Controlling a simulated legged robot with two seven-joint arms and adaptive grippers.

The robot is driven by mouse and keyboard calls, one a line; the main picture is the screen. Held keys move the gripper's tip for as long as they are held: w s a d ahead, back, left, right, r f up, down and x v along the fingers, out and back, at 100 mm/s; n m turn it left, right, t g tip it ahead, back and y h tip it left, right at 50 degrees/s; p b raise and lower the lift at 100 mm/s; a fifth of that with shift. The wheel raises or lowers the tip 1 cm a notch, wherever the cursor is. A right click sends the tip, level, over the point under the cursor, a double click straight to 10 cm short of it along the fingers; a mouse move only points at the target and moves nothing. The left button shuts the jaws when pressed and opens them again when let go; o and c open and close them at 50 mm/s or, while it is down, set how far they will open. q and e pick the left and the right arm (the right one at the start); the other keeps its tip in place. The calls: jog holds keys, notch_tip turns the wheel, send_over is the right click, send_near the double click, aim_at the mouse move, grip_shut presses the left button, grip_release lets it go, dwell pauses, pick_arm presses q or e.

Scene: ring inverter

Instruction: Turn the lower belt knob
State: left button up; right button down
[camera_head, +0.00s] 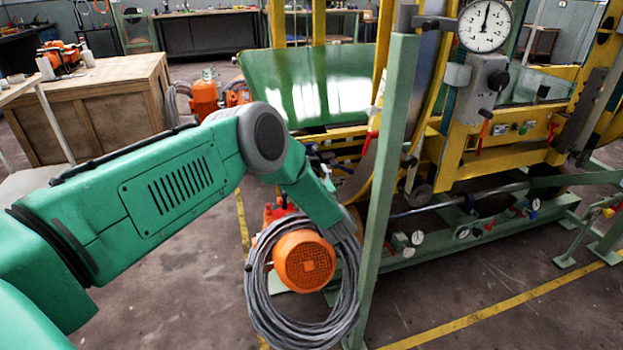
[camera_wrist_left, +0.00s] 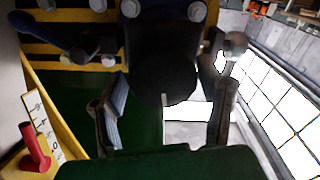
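My left gripper (camera_wrist_left: 163,125) shows in the left wrist view with its two grey fingers spread wide apart. A dark rounded form (camera_wrist_left: 165,70) sits between and above the fingers; I cannot tell whether it is part of my gripper or of the machine. In the head view my green left arm reaches from the left to the yellow and green machine (camera_head: 460,170), and its gripper cannot be made out clearly. I cannot tell for certain which part is the lower belt knob. My right gripper is in neither view.
A green upright post (camera_head: 386,190) stands close right of my forearm. An orange motor (camera_head: 304,261) with a grey cable coil (camera_head: 258,310) is just below it. A red handle (camera_wrist_left: 35,145) stands beside a numbered scale (camera_wrist_left: 42,118). A dial gauge (camera_head: 485,25) tops the machine.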

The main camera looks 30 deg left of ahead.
pick_arm(q)
jog(key=shift+f, duration=0.15)
jog(key=shift+s+d, duration=0.1)
jog(key=shift+s, duration=0.05)
jog(key=v, duration=1.1)
jog(key=shift+d, duration=0.3)
jog(key=shift+s+f, duration=0.1)
jog(key=shift+f, duration=0.05)
